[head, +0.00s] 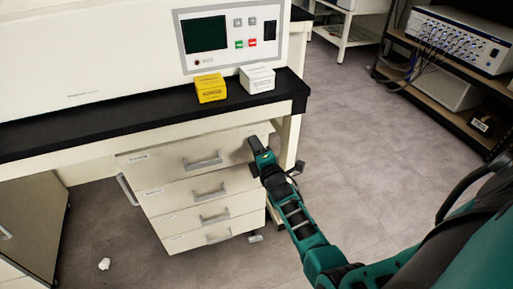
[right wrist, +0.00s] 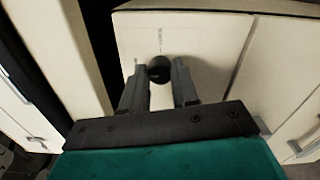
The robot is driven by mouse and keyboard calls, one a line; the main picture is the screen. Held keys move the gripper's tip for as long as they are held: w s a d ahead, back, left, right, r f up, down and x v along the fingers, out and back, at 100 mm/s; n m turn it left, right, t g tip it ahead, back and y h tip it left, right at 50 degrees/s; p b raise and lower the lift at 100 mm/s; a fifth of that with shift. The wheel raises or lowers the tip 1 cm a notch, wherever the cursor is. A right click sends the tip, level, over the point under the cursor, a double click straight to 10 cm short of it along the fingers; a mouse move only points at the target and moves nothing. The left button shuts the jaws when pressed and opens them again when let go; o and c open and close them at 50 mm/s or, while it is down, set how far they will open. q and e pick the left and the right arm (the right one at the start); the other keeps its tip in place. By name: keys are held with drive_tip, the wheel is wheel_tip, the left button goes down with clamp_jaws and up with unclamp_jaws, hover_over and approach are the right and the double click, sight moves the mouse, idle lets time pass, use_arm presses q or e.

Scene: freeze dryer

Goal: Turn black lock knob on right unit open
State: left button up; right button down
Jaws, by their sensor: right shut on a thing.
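The black lock knob (right wrist: 159,69) is a small round knob on the pale top-right front of the drawer unit (head: 165,165). In the right wrist view it sits between the two fingers of my right gripper (right wrist: 160,80), which is shut on it. In the head view my right gripper (head: 255,158) is at the upper right corner of the drawer unit, just under the counter, and hides the knob. The knob's turn angle cannot be told. My left gripper is not in view.
A black counter (head: 130,122) runs above the drawers, with a yellow box (head: 210,88) and a white box (head: 257,79) on it. A table leg (head: 289,140) stands close to the right of my gripper. The floor to the right is clear up to a shelf.

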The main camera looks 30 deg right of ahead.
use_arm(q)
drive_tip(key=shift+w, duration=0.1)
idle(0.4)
use_arm(e)
drive_tip(key=c, duration=0.8)
unclamp_jaws()
drive_tip(key=shift+c, duration=0.2)
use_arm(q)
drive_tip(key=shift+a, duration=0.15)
use_arm(e)
drive_tip(key=shift+s, duration=0.1)
